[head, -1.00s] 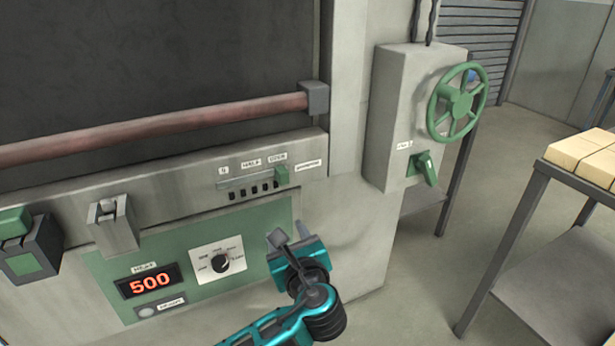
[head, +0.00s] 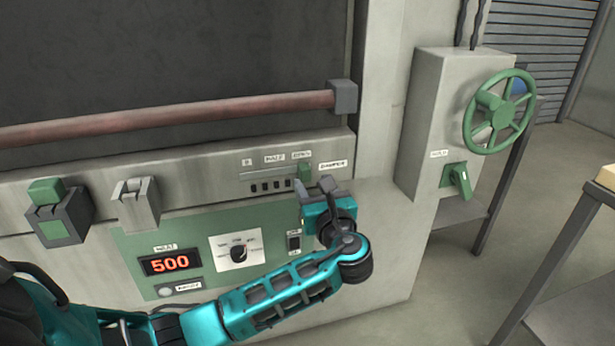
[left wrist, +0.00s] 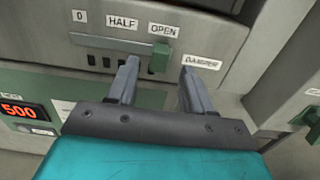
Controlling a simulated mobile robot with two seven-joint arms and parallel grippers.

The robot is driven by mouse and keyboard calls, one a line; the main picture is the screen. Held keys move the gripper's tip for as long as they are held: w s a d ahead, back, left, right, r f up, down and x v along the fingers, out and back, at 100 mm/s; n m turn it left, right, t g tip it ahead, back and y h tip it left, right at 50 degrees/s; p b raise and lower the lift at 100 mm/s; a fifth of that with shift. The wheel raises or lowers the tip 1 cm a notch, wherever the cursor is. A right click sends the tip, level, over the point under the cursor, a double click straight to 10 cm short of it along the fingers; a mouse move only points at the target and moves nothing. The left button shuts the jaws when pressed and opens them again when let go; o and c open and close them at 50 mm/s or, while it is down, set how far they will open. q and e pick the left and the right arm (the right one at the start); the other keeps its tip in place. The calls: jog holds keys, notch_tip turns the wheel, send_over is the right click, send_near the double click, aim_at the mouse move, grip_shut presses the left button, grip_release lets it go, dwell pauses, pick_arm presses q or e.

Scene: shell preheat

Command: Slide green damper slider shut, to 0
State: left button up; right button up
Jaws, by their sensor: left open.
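The green damper slider (head: 305,171) sits at the right end of its slot, under the OPEN label, in the head view. In the left wrist view the slider (left wrist: 160,54) is just beyond my fingertips, below the OPEN label (left wrist: 163,30). The 0 label (left wrist: 79,16) is at the slot's left end and HALF (left wrist: 121,22) between. My left gripper (head: 318,188) is open and empty, just below and right of the slider. In the left wrist view its fingers (left wrist: 158,70) straddle the slider's position sideways, apart from it. My right gripper is not in view.
Below are a heat display reading 500 (head: 170,262), a dial (head: 238,252) and a small switch (head: 293,242). A reddish bar (head: 170,119) runs above the panel. At right are a green handwheel (head: 498,112) and green lever (head: 460,182).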

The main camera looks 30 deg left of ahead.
aim_at(306, 173)
pick_arm(q)
jog(key=x, duration=0.5)
jog(key=shift+w, duration=0.15)
grip_shut()
dwell(0.4)
